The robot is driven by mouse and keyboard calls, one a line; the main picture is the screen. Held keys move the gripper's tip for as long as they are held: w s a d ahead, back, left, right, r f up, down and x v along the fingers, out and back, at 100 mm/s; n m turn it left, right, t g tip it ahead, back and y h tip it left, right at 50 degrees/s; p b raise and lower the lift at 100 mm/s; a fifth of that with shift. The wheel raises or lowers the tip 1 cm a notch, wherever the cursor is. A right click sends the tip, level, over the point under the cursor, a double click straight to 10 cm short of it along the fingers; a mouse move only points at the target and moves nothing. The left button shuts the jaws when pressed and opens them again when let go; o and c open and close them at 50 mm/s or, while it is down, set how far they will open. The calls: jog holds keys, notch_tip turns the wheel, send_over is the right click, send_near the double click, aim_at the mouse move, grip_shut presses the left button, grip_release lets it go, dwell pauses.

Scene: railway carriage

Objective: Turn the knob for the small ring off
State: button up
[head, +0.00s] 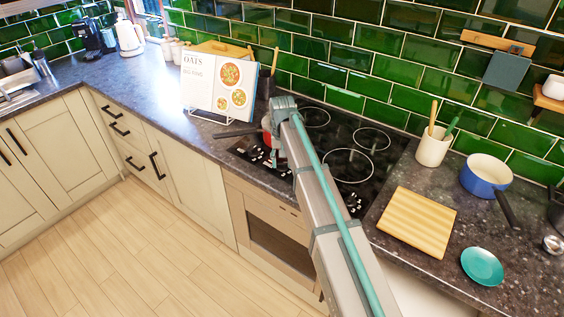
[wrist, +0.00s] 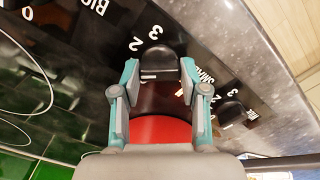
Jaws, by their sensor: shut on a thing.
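My gripper (wrist: 160,75) has its two teal-tipped fingers on either side of a dark knob (wrist: 160,60) on the black hob panel, in the wrist view. The white digits 2 and 3 show beside this knob. A partly hidden white label, seemingly "SMALL", shows by the right finger. I cannot read the knob's setting for sure. A second dark knob (wrist: 231,112) stands to the right, outside the fingers. In the head view my arm hides the fingertips and the gripped knob at the hob's front left. The hob (head: 377,171) shows pale ring outlines.
A red pan (head: 267,124) stands beside my gripper on the hob's left. A red surface (wrist: 160,130) shows between the finger bases. A recipe stand (head: 205,88) is left of the hob; a wooden board (head: 418,222) and blue pot (head: 485,179) are right.

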aim_at(282, 162)
jog(key=n, duration=0.5)
jog(key=shift+n, duration=0.3)
jog(key=shift+n+b, duration=0.4)
jog(key=shift+n, duration=1.8)
jog(key=o, duration=1.1)
jog(key=shift+o, duration=0.2)
notch_tip(282, 162, up, 12)
